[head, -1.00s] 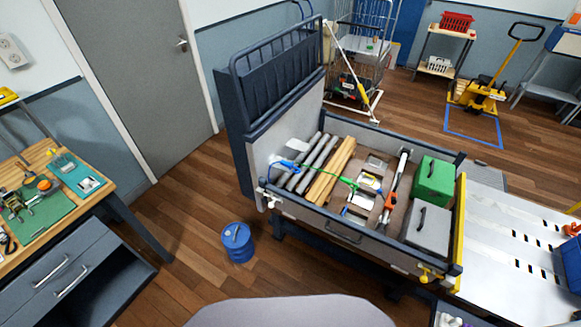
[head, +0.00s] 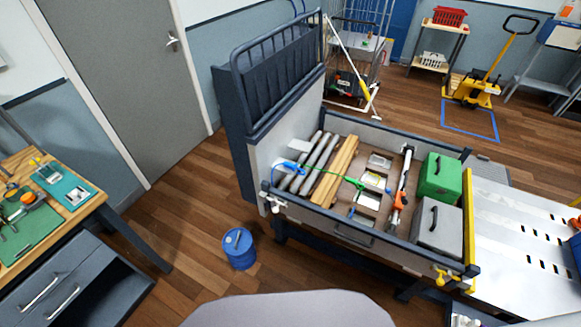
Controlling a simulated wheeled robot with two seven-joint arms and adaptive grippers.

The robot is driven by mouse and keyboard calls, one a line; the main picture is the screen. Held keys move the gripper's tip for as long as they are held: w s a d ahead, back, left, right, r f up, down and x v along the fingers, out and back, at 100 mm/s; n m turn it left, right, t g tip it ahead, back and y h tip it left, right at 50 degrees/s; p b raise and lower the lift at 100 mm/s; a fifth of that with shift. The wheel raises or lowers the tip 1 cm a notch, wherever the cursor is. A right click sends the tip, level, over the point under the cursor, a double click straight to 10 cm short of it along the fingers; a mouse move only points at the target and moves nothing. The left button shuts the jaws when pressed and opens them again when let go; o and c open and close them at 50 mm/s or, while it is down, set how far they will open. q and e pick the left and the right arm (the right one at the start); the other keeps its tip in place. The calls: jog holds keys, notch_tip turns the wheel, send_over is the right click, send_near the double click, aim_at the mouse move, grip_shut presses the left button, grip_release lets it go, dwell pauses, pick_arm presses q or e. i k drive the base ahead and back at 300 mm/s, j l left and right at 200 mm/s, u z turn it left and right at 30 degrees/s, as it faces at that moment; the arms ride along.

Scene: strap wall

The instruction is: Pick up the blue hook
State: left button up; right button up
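The blue hook (head: 284,165) is small in the head view. It lies at the left end of the grey open-topped bed (head: 345,232), over the ends of the grey pipes (head: 306,170). A thin blue strap runs from it to the right across the pipes, toward a green piece (head: 353,183) on the wooden beams. Fine detail of the hook is too small to tell. Neither of my grippers shows in the view.
The bed also holds wooden beams (head: 334,172), an orange-and-grey tool (head: 401,195), a green case (head: 440,177) and a grey case (head: 437,225). A blue drum (head: 239,249) stands on the floor in front. A workbench (head: 85,208) is at left.

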aim_at(288, 165)
jog(key=i+j, duration=0.2)
jog(key=j, duration=0.15)
jog(key=i+j+z, duration=0.1)
jog(key=i+j, duration=0.15)
jog(key=i+j+z, duration=0.1)
jog(key=j, duration=0.4)
jog(key=i, duration=0.1)
